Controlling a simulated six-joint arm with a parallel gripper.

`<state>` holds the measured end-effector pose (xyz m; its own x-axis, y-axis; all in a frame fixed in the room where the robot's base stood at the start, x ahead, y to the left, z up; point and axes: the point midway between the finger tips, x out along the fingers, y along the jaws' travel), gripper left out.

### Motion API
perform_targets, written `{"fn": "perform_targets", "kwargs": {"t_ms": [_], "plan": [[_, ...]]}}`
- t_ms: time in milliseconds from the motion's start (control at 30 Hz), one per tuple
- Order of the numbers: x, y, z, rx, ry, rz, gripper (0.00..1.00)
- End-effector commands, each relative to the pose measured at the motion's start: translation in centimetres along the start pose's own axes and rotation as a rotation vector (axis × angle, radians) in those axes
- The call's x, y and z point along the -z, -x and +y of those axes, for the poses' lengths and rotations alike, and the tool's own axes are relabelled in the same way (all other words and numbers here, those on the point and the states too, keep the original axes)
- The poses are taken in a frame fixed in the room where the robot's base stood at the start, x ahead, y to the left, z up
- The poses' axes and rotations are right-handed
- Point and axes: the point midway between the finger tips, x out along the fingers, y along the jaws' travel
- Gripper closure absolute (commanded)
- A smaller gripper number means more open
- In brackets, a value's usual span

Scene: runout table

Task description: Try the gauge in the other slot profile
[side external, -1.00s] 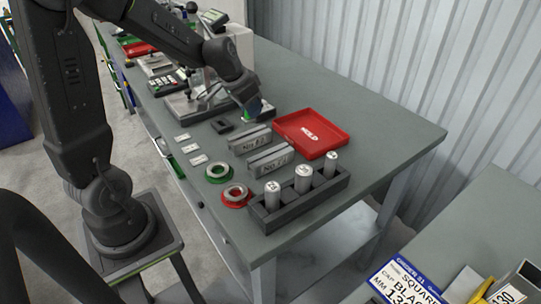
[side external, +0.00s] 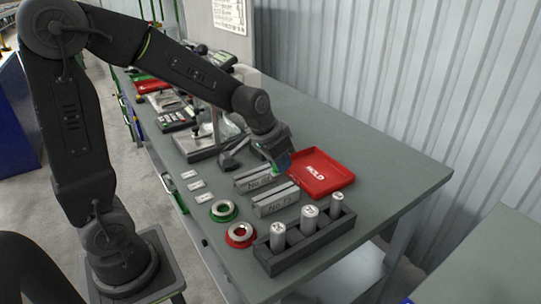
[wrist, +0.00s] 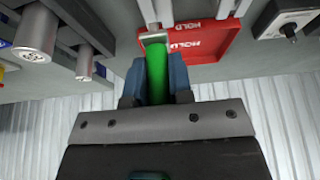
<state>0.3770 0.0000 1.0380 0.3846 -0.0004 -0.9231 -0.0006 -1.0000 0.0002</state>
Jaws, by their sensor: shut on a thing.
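My gripper (side external: 276,166) is shut on a green-handled gauge (wrist: 156,80). Its blue fingers sit on both sides of the handle in the wrist view, and a flat metal tip shows past them. In the side view the gripper is at the right end of the far slotted metal block (side external: 254,181), by the red tray. The near slotted block (side external: 275,202) lies in front of it, clear of the gripper. In the wrist view the gauge tip is close to a metal block end (wrist: 158,10). I cannot tell whether the tip touches it or is in a slot.
The red HOLD tray (side external: 326,184) lies right of the blocks. A dark rack (side external: 318,238) with several plug gauges stands in front. A green ring (side external: 224,211), a red ring (side external: 240,235) and small plates (side external: 196,185) lie to the left. The table's right part is clear.

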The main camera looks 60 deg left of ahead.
Motion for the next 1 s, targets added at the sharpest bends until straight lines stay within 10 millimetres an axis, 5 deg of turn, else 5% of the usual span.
{"fn": "perform_targets", "kwargs": {"t_ms": [433,1000], "plan": [[-0.1,-0.3,0.1,0.000,0.001,0.000,1.00],[-1.6,-3.7,0.1,0.000,0.001,-0.001,1.00]]}}
